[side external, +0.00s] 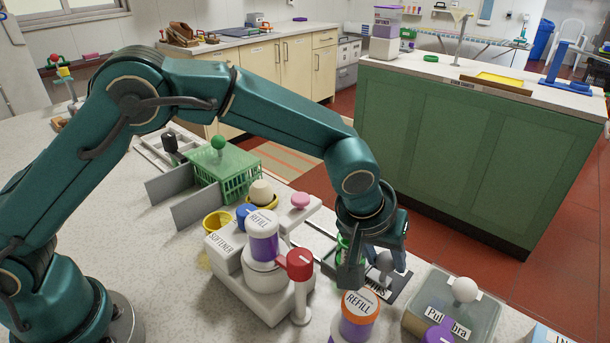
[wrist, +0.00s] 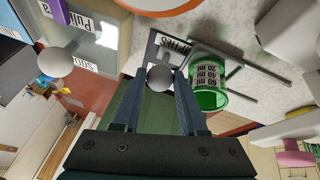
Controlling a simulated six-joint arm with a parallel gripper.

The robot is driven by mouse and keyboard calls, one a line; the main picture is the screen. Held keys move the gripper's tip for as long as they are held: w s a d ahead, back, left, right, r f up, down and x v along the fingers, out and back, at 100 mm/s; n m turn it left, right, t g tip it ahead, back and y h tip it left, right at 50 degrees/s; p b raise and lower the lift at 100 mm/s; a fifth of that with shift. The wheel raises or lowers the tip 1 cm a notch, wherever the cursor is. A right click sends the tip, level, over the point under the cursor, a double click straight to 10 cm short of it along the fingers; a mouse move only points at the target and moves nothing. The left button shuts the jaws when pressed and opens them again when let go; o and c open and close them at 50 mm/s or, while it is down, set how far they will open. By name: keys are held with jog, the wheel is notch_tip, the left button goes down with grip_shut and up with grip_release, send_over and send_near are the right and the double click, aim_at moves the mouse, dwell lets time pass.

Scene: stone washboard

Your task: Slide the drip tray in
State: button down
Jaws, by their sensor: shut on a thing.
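The drip tray (side external: 402,283) is a dark flat plate with a partly hidden white label, lying low on the counter at the right of the washing set. A round grey knob (side external: 385,262) stands on it. My gripper (side external: 374,268) points down over the tray, with its fingers on either side of the knob, shut on it. In the wrist view the knob (wrist: 160,78) sits between the two fingertips (wrist: 158,80), with the labelled tray (wrist: 153,50) just beyond. The tray's far part is hidden by my gripper in the side view.
A green measuring cup (wrist: 208,98) stands close beside the tray, near dark rails (wrist: 240,65). A clear lidded box with a white knob (side external: 464,290) is to the right. An orange-capped refill bottle (side external: 358,318) and a red-topped white post (side external: 299,285) stand in front.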

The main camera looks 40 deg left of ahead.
dwell(0.3)
send_over(334, 254)
jog(key=shift+a, duration=0.1)
dwell(0.3)
jog(key=c, duration=0.8)
grip_release()
jog(key=shift+o, duration=0.2)
